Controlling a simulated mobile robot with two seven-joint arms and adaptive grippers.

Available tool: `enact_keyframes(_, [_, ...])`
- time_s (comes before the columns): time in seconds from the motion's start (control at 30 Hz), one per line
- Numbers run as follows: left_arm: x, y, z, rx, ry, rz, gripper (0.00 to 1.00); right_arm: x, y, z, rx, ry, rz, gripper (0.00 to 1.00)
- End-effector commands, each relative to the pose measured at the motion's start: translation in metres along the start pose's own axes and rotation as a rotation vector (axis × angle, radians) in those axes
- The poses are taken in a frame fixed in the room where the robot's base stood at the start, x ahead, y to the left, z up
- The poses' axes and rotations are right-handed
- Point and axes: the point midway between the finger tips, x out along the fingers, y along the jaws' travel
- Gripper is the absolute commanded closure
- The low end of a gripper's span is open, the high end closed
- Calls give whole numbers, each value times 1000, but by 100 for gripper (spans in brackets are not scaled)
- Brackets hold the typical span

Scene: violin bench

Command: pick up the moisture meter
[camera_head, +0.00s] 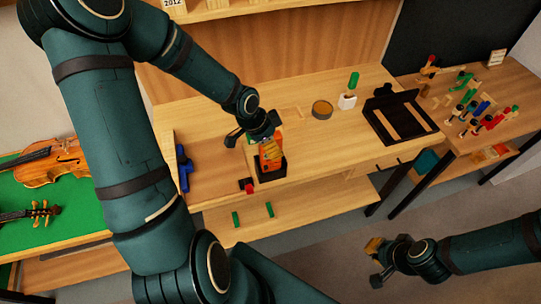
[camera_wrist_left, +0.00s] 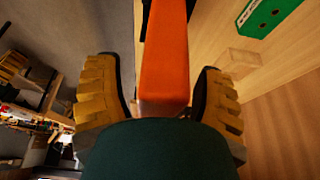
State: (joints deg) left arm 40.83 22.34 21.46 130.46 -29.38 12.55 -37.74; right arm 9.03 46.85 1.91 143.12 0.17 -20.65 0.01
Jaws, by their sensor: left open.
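The moisture meter appears to be the orange-red device (camera_head: 271,153) that stands at the front of the wooden bench, in or against a black box-like holder (camera_head: 272,172). In the left wrist view its orange body (camera_wrist_left: 164,60) rises between the two yellow ribbed fingers of my left gripper (camera_wrist_left: 158,88). The fingers are apart, one on each side, with gaps visible. My left gripper also shows in the head view (camera_head: 262,143), partly covering the device. My right gripper (camera_head: 376,264) is off the bench at lower right, over the floor; its opening is unclear.
A blue tool (camera_head: 184,168) lies at left. A violin (camera_head: 62,163) lies on green cloth. Several clamps are on the right table.

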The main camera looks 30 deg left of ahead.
Motion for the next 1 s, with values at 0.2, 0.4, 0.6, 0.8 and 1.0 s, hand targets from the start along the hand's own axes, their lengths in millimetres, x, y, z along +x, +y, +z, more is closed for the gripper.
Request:
enact_keyframes(0.2, [11, 0, 0, 1, 0, 0, 31, 4, 1, 0, 0, 1, 1, 100])
enact_keyframes(0.4, [10, 0, 0, 0, 0, -1, 44, 4, 1, 0, 0, 1, 1, 100])
enact_keyframes(0.6, [10, 0, 0, 0, 0, -1, 100, 4, 1, 0, 0, 1, 1, 100])
enact_keyframes(0.8, [10, 0, 0, 0, 0, 0, 100, 4, 1, 0, 0, 1, 1, 100])
enact_keyframes(1.0, [10, 0, 0, 0, 0, 0, 100, 4, 1, 0, 0, 1, 1, 100])
